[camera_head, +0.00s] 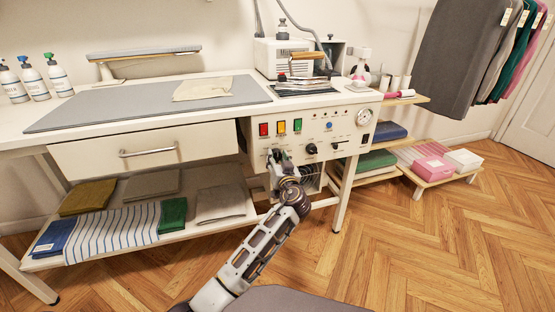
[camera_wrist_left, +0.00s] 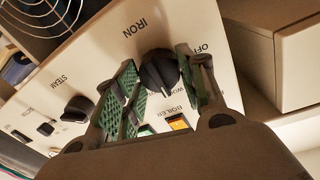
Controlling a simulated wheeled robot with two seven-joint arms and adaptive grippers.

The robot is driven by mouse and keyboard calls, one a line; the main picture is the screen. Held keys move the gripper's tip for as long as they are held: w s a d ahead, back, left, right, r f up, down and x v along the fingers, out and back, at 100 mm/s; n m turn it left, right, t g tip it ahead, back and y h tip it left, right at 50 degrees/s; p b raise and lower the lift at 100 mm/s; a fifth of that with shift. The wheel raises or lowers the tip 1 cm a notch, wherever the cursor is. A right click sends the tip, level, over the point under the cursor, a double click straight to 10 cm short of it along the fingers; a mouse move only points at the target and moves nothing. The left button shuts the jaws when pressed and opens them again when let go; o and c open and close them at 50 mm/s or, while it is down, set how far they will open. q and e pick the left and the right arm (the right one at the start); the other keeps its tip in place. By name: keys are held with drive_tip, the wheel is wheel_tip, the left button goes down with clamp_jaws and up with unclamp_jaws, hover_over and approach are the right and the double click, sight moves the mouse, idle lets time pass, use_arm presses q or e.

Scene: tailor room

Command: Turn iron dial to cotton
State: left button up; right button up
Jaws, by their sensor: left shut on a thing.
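My left gripper (camera_head: 275,158) is at the left part of the panel front and hides the dial in the head view. In the wrist view its green-padded fingers (camera_wrist_left: 158,88) stand on either side of the dial, shut on it. My right gripper is in neither view.
A steam knob (camera_wrist_left: 76,108) and small switches sit beside the dial. Coloured buttons (camera_head: 281,128) and a gauge (camera_head: 364,117) are on the panel. A drawer (camera_head: 95,154) is to the left, with folded cloths (camera_head: 150,186) below.

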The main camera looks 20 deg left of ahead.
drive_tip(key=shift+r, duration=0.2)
use_arm(q)
drive_tip(key=shift+r+m+p, duration=0.2)
drive_tip(key=shift+m+p, duration=0.8)
drive_tip(key=shift+p, duration=0.1)
drive_tip(key=m+p, duration=0.5)
drive_tip(key=shift+m+g+p, duration=0.3)
drive_tip(key=shift+m+p, duration=0.1)
drive_tip(key=shift+d+f+m+p, duration=0.1)
drive_tip(key=shift+m+p, duration=0.25)
drive_tip(key=shift+m, duration=0.15)
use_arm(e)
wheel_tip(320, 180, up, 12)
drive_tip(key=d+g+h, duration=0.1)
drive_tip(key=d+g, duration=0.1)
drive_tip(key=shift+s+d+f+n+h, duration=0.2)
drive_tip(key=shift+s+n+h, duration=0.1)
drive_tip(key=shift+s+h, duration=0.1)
use_arm(q)
drive_tip(key=o, duration=1)
